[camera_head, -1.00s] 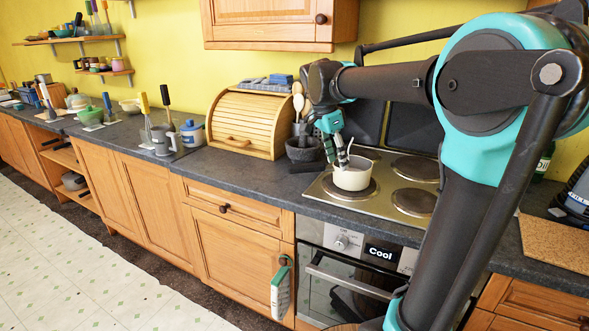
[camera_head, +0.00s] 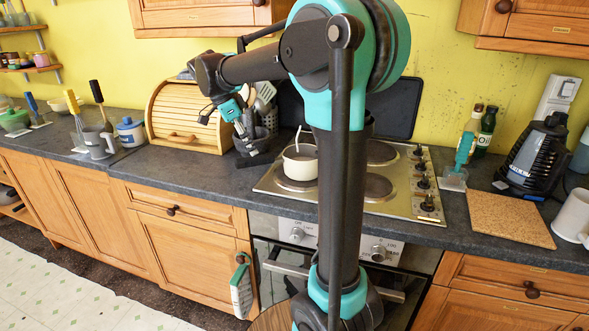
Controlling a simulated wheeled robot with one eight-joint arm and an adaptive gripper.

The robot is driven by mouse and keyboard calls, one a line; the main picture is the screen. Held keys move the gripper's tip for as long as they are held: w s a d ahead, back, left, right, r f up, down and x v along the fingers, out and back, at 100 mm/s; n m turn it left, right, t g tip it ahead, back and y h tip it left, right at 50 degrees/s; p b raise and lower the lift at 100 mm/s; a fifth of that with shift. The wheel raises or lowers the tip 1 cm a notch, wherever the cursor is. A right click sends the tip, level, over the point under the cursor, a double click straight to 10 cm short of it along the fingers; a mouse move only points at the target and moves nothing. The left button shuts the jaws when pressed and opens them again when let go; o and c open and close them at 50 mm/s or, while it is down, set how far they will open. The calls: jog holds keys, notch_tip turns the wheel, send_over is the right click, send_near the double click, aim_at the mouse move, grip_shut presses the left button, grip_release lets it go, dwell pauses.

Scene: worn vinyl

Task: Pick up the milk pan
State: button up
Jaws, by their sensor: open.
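The milk pan (camera_head: 300,165) is a small white pan with a thin pale handle or utensil rising from it. It sits upright on the front left plate of the steel hob (camera_head: 340,207). My gripper (camera_head: 241,129) is open and empty. It hangs to the upper left of the pan, apart from it, in front of the utensil pot (camera_head: 265,115). The fingertips are small and partly merge with the dark things behind. My arm's upright link covers part of the hob just right of the pan.
A wooden bread bin (camera_head: 180,120) stands left of the gripper, with a dark mortar (camera_head: 250,140) close by. The counter in front of the bread bin is clear.

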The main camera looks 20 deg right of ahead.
aim_at(255, 157)
jog(key=shift+s+a+x, duration=0.1)
jog(key=shift+x, duration=1.6)
jog(key=shift+s+a+x, duration=0.1)
jog(key=shift+a+x, duration=0.05)
jog(key=shift+x, duration=1.55)
jog(key=shift+f, duration=0.35)
jog(key=shift+c, duration=0.6)
grip_shut()
